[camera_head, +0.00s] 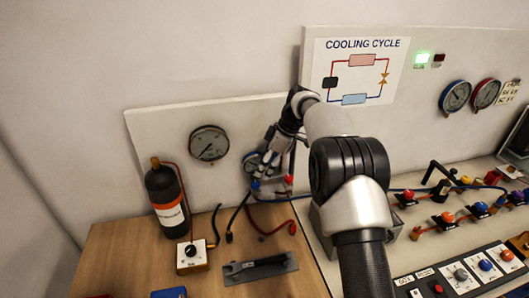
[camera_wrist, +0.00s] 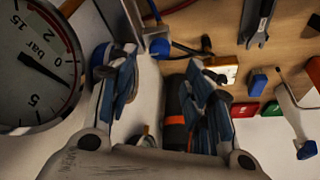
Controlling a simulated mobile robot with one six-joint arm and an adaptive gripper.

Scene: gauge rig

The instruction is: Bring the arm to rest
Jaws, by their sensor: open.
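My arm reaches from the lower right of the head view up to the back panel. My gripper (camera_head: 266,165) is at the panel's lower right, in front of a small blue-rimmed gauge (camera_head: 249,161) that it partly hides. In the wrist view my gripper (camera_wrist: 163,88) has its two fingers wide apart, with nothing held between them. A large dial gauge (camera_wrist: 36,65) fills the left of the wrist view, close beside one finger. The black bottle with an orange band (camera_wrist: 175,128) shows beyond the gap between the fingers.
Left of my gripper are a second gauge (camera_head: 209,144), a black bottle (camera_head: 166,187) and a knob box (camera_head: 192,257). A wrench in a grey holder (camera_head: 260,268) and loose hoses lie below. A console with valves and buttons (camera_head: 463,277) is at right. The left tabletop (camera_head: 120,262) is partly clear.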

